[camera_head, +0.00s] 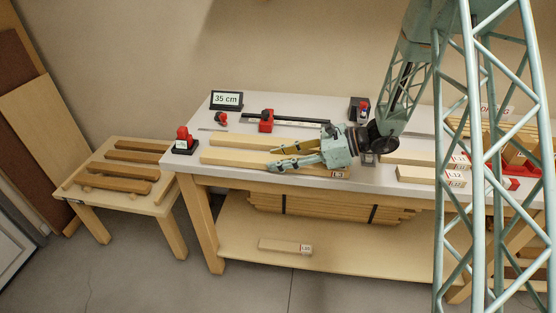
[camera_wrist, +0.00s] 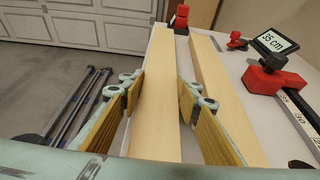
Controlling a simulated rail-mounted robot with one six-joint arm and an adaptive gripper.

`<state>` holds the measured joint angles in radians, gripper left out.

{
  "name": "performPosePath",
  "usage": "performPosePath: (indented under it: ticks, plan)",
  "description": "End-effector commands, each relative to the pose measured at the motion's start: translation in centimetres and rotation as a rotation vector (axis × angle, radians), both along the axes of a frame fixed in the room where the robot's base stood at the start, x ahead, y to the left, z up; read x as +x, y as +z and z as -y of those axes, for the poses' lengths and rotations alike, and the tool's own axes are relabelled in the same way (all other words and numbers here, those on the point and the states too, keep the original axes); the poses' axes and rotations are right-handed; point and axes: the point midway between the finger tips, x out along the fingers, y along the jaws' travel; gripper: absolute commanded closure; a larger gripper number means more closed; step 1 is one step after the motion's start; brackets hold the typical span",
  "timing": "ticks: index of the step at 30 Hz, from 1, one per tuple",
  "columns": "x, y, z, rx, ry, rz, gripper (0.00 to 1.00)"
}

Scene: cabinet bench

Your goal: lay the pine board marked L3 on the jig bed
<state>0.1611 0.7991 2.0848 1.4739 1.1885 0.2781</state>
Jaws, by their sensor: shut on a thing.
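A long pale pine board (camera_head: 232,158) lies lengthwise along the front of the white bench top. A label at its right end seems to read L3 (camera_head: 338,174). My gripper (camera_head: 278,157) reaches in from the right and is shut on this board. In the wrist view the board (camera_wrist: 158,105) runs between my two fingers (camera_wrist: 160,95), one along each side. Its far end points at a red clamp block. I cannot tell whether its underside touches the surface. No part is clearly recognisable as the jig bed.
A second pine board (camera_head: 245,140) lies parallel behind it. A red clamp block (camera_head: 184,142) stands at the bench's left end. A red stop (camera_head: 266,121) on a dark rail and a 35 cm display (camera_head: 227,100) are behind. More labelled boards (camera_head: 418,174) lie right. A low slatted stand (camera_head: 122,170) is left.

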Motion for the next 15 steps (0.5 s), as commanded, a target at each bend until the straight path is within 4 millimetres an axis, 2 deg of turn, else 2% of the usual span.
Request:
performPosePath:
  ticks: [8,9,12,15]
  plan:
    - [0.01,-0.32,-0.01,0.001,0.000,0.000,0.86]
    - [0.00,-0.30,0.01,0.000,0.000,0.000,0.66]
    - [0.00,-0.27,-0.01,0.000,0.000,0.000,0.57]
    - [0.00,-0.27,-0.01,0.000,0.000,0.000,0.56]
